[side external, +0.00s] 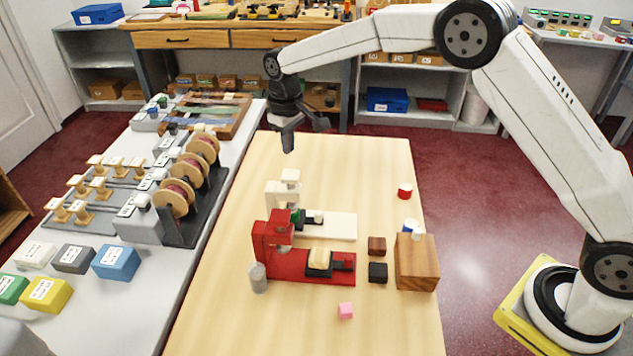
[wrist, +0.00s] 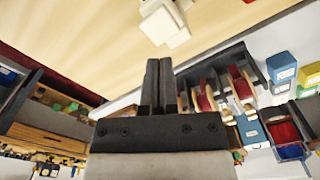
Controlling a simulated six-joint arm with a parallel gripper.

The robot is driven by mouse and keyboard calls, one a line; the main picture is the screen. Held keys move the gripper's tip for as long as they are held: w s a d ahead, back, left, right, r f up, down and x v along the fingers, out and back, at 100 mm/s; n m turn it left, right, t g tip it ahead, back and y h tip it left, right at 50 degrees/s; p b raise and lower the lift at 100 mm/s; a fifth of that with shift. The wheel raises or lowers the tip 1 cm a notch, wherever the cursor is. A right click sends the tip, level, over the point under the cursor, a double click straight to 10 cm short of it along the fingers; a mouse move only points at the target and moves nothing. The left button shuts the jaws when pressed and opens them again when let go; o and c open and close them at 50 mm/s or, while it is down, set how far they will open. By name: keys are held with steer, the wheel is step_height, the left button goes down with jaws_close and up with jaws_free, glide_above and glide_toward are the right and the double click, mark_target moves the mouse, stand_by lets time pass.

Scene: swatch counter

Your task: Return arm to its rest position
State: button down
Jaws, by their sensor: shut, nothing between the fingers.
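My gripper (side external: 288,146) hangs above the far part of the wooden table (side external: 350,160) in the side external view, pointing down. In the wrist view its two dark fingers (wrist: 157,85) are together with nothing between them. My arm reaches in from the right, raised well above the table. The white press (side external: 285,190) stands on the table below and nearer than my gripper. Its white top also shows in the wrist view (wrist: 165,25), beyond the fingertips. The red press (side external: 272,245) stands in front of the white one.
A wooden block (side external: 416,262) stands at the table's right, with small blocks beside it. A red cylinder (side external: 404,191), a grey cylinder (side external: 258,277) and a pink cube (side external: 345,311) are on the table. Spools (side external: 172,198) stand on the left counter. The table's far end is clear.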

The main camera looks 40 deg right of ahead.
steer(key=shift+r, duration=0.35)
steer(key=shift+s, duration=0.1)
steer(key=shift+s+d, duration=0.35)
steer(key=s+d+f+m+t, duration=0.1)
steer(key=s+d, duration=0.2)
steer(key=s, duration=0.6)
steer(key=s+d+f+m, duration=0.1)
steer(key=s+d, duration=0.2)
steer(key=s, duration=0.6)
steer(key=s+d+m+t, duration=0.1)
steer(key=s+d, duration=0.2)
steer(key=s, duration=0.6)
steer(key=shift+s+f+t, duration=0.3)
steer(key=shift+f, duration=0.1)
